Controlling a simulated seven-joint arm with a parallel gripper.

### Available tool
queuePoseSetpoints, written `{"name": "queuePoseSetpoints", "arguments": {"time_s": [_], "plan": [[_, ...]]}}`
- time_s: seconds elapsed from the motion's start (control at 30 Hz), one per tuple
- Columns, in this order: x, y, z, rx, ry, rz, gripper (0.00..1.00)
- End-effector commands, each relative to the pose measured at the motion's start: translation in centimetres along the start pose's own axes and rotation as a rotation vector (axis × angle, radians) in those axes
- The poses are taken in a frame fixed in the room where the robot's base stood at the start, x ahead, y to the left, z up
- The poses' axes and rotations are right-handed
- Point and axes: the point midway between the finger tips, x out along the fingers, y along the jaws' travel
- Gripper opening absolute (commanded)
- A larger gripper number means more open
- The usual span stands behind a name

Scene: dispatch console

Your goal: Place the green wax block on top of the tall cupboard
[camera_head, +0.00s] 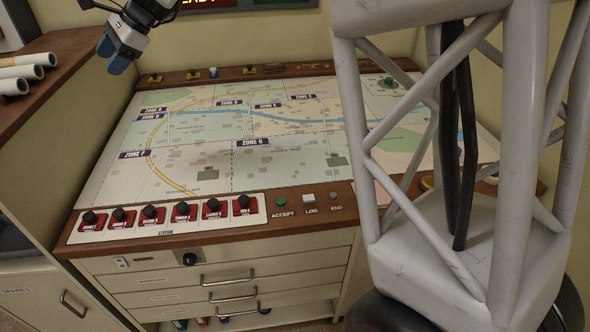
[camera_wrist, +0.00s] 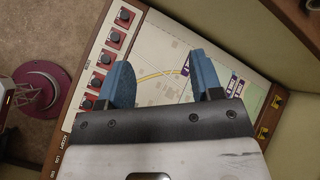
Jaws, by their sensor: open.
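I cannot make out a green wax block for certain in either view. A small green round piece (camera_head: 389,81) sits on a pale square at the map's upper right, and it looks more like a knob or button. The cream unit with a wooden top (camera_head: 72,50) at the left stands higher than the console and may be the tall cupboard. My gripper (camera_head: 110,56) is open and empty near this unit's right edge, above the console's far left corner. In the wrist view its two blue fingers (camera_wrist: 160,72) are spread apart over the map.
White rolls (camera_head: 22,72) lie on the wooden top. The map console (camera_head: 200,160) has several red-based knobs (camera_head: 152,215) and small buttons (camera_head: 308,197) along its front edge. Drawers (camera_head: 228,278) are below. My pale lattice column blocks the right side.

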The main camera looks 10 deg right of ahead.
Motion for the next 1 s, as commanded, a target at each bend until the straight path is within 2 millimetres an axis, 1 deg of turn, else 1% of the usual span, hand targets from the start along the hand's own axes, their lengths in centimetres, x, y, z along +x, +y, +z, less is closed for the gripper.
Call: {"name": "queuePoseSetpoints", "arguments": {"time_s": [0.03, 0.1, 0.27, 0.4, 0.67, 0.7, 0.87, 1.0], "plan": [[-1.5, 1.4, -0.3, -0.023, 0.026, -0.002, 0.60], [-3.2, 3.4, -1.0, -0.060, 0.062, 0.001, 0.60], [-6.7, 7.9, -2.1, -0.143, 0.141, 0.016, 0.60], [-9.4, 12.2, -3.2, -0.214, 0.211, 0.035, 0.60], [-13.7, 20.4, -4.9, -0.344, 0.332, 0.090, 0.60], [-14.3, 21.7, -5.1, -0.362, 0.351, 0.101, 0.60], [-16.3, 27.0, -5.9, -0.441, 0.419, 0.148, 0.60], [-17.8, 31.7, -6.5, -0.507, 0.477, 0.195, 0.60]]}}
